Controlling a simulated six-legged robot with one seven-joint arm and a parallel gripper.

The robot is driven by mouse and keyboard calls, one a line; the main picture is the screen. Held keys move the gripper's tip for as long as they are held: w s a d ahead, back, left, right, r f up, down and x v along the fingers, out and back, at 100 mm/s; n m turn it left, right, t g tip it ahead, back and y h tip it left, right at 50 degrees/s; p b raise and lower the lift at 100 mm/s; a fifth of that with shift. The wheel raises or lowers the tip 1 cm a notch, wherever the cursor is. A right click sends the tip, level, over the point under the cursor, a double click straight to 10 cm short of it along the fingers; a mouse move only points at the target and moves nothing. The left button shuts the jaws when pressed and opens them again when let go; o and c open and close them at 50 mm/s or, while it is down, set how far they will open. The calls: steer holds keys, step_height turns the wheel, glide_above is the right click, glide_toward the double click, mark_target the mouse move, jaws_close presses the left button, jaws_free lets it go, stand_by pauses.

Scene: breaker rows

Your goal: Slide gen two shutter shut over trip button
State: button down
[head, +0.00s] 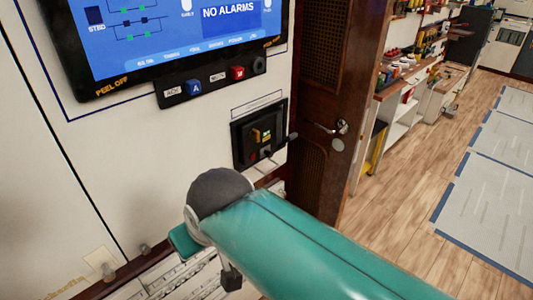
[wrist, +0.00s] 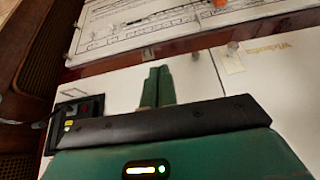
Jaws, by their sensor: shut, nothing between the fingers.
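My gripper (wrist: 157,86) shows in the wrist view with its two green fingers side by side, shut and empty, over a white panel face. In the head view my teal arm hides the fingers. I cannot pick out the gen two shutter or its trip button in either view. A black breaker unit (head: 259,135) with a yellow marking and a side handle is set in the white panel in the head view. A similar dark unit (wrist: 78,113) is partly hidden behind my gripper's black edge at the left of the wrist view.
A screen reading "NO ALARMS" (head: 229,14) is above a button strip (head: 211,82) in the head view. A wooden door (head: 325,95) is to the right, with open wood floor (head: 405,190) beyond. A diagram board (wrist: 160,22) crosses the top of the wrist view.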

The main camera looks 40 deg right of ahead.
steer(key=c, duration=1.7)
jaws_free()
steer(key=shift+f, duration=0.1)
steer(key=o, duration=0.4)
steer(key=d+f+m+g+y, duration=0.1)
steer(key=f+m, duration=0.1)
steer(key=m, duration=0.1)
steer(key=d+f+m+y, duration=0.1)
steer(key=m, duration=0.1)
steer(key=d+f+m+g+y, duration=0.1)
steer(key=f+m+y, duration=0.1)
steer(key=m, duration=0.1)
steer(key=shift+w+f+m+g, duration=0.3)
steer(key=shift+w+f, duration=0.05)
steer(key=m+t+h, duration=0.3)
steer(key=m+t, duration=1.2)
steer(key=m, duration=1)
glide_toward(271, 155)
steer(key=w, duration=0.9)
steer(key=shift+a, duration=0.25)
jaws_close()
